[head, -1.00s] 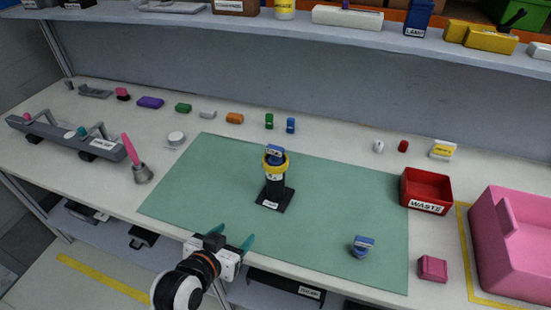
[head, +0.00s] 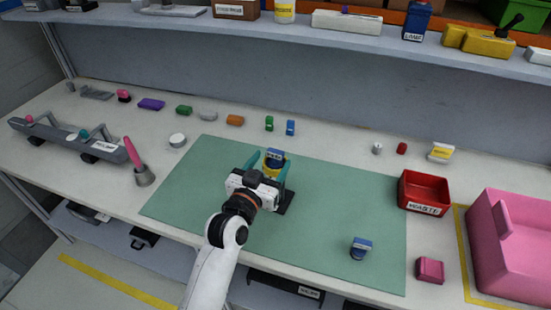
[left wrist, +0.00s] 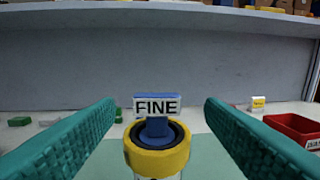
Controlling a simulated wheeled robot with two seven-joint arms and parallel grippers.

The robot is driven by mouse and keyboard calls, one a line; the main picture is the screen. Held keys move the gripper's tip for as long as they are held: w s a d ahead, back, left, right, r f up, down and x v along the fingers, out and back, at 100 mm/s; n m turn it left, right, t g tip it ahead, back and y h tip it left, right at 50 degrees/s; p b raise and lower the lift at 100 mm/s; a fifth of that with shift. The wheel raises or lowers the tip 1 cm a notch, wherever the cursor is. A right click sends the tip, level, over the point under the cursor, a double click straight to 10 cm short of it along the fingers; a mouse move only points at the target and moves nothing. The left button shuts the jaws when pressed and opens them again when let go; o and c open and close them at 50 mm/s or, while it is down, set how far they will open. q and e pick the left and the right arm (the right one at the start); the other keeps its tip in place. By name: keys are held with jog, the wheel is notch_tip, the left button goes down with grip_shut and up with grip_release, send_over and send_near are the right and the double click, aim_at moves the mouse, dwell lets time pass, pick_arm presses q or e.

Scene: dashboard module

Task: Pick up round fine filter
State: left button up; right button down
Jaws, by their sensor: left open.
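The round fine filter (left wrist: 157,106) shows in the left wrist view as a blue handle with a "FINE" label, seated in a yellow ring (left wrist: 157,160) with a dark inside. In the head view the filter (head: 274,154) tops a dark stand (head: 288,202) on the green mat (head: 330,205). My left gripper (head: 267,164) is open, with its teal fingers on either side of the filter. In the left wrist view gaps show between both fingers and the handle. My gripper hides much of the stand. My right gripper is not in view.
Another blue-topped part (head: 361,247) stands on the mat's right. A red waste bin (head: 425,192), a pink block (head: 430,270) and a large pink container (head: 515,240) are to the right. Small coloured parts line the back. A shelf (head: 330,33) runs above the bench.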

aim_at(274, 155)
pick_arm(q)
jog(key=x, duration=0.4)
jog(key=shift+w+f+p, duration=0.1)
jog(key=shift+w+p, duration=0.2)
jog(key=shift+p, duration=0.1)
jog(key=shift+a, duration=0.1)
jog(key=c, duration=1)
jog(key=shift+c, duration=0.2)
